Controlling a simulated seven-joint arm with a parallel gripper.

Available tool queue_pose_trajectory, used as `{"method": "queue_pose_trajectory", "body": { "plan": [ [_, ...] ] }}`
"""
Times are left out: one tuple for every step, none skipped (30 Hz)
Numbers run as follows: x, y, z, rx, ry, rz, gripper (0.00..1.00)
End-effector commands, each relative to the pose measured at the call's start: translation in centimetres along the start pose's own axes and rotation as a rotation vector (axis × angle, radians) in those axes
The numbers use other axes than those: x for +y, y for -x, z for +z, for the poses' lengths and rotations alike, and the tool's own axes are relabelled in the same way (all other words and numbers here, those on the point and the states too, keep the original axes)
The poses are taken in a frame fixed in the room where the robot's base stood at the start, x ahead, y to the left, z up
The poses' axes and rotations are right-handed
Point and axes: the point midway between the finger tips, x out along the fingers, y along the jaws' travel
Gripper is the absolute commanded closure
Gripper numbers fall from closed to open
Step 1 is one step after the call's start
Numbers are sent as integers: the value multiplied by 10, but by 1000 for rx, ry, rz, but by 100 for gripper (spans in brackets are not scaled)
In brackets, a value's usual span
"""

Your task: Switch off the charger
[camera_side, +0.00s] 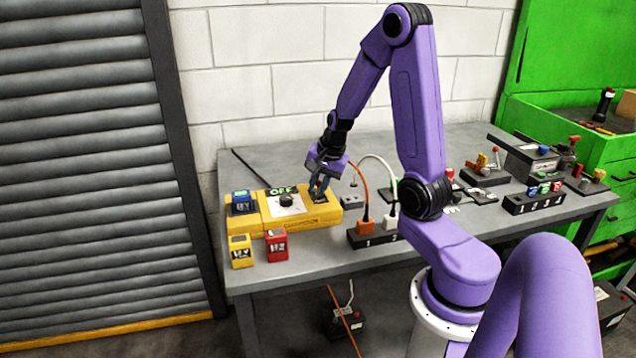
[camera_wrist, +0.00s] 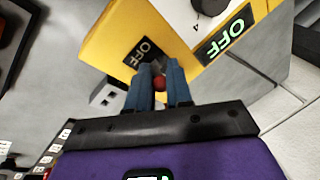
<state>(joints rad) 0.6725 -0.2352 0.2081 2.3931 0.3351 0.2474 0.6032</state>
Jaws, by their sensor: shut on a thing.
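The yellow charger (camera_side: 300,224) lies on the grey workbench, with a black knob (camera_side: 287,200) on a white plate and a green OFF sign (camera_side: 283,190) behind it. The sign also shows in the wrist view (camera_wrist: 229,31). My gripper (camera_side: 320,192) is at the charger's right end, pointing down. In the wrist view its two blue fingers (camera_wrist: 160,80) are closed around a small red-tipped switch lever (camera_wrist: 159,83). A black plate reading OFF (camera_wrist: 146,53) lies beside the fingertips. The lever's lower part is hidden by the fingers.
A blue battery (camera_side: 241,202) sits on the charger's left end. A yellow battery (camera_side: 240,250) and a red battery (camera_side: 277,245) stand in front. A power strip (camera_side: 372,237) with an orange plug (camera_side: 366,227) and a white plug is to the right. A cinder-block wall stands behind.

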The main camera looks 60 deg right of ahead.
Motion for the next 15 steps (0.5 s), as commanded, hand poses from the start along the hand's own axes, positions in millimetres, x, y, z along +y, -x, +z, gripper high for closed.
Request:
{"method": "queue_pose_trajectory", "body": {
  "plan": [
    [2,0,0,17,1,-10,100],
    [2,0,0,28,3,-17,100],
    [2,0,1,40,5,-25,100],
    [3,0,1,48,7,-30,100],
    [3,0,1,57,8,-36,100],
    [3,0,2,68,11,-44,100],
    [4,0,2,75,13,-48,100],
    [4,0,3,84,14,-54,100],
    [4,0,3,94,16,-61,100],
    [5,0,3,102,18,-66,100],
    [5,0,4,109,20,-70,100],
    [5,0,4,119,21,-77,100],
    [6,0,4,126,24,-82,100],
    [6,0,4,134,25,-87,100],
    [6,0,5,142,26,-93,100]
  ]
}}
